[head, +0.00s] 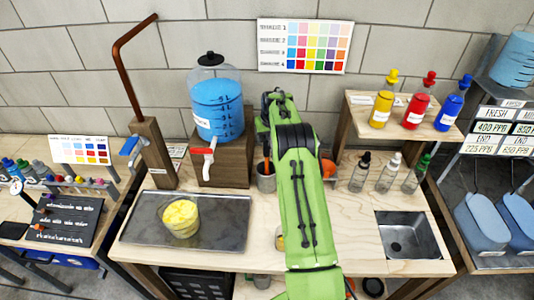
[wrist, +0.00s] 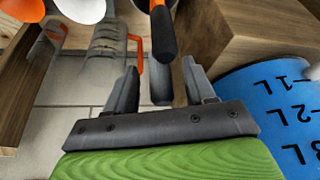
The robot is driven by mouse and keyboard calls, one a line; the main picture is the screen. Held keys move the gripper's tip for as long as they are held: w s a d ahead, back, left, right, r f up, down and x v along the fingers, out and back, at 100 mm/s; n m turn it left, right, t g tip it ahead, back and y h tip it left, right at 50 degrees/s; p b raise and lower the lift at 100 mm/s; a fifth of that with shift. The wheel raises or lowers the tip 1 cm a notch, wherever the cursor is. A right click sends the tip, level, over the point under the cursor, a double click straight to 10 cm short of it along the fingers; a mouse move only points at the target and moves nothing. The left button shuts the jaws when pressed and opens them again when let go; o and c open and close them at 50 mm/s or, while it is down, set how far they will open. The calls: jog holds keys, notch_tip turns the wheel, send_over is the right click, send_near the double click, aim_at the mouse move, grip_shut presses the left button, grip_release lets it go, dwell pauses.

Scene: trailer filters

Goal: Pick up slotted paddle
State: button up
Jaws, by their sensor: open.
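My gripper (wrist: 160,68) is open in the wrist view, its two dark fingers apart. A black-and-orange handle (wrist: 163,36) stands just beyond the fingertips, roughly in line with the gap. A grey piece (wrist: 160,88) shows between the fingers; I cannot tell whether it touches them. Beside it on the left is a grey, striped shape (wrist: 105,45) with an orange edge; I cannot tell whether this is the slotted paddle. In the head view, a grey cup (head: 266,180) holding an orange-and-black handle (head: 267,157) stands left of my green arm, which hides part of the area.
A blue-filled dispenser (head: 218,108) on a wooden stand (head: 222,172) is close on the left. A tray (head: 140,222) holds a yellow-filled tub (head: 181,218). On the right are dropper bottles (head: 388,172), a bottle shelf (head: 358,130) and a sink (head: 408,235).

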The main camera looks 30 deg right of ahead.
jog(key=shift+x, duration=0.9)
jog(key=shift+r, duration=0.15)
jog(key=shift+c, duration=1.3)
grip_shut()
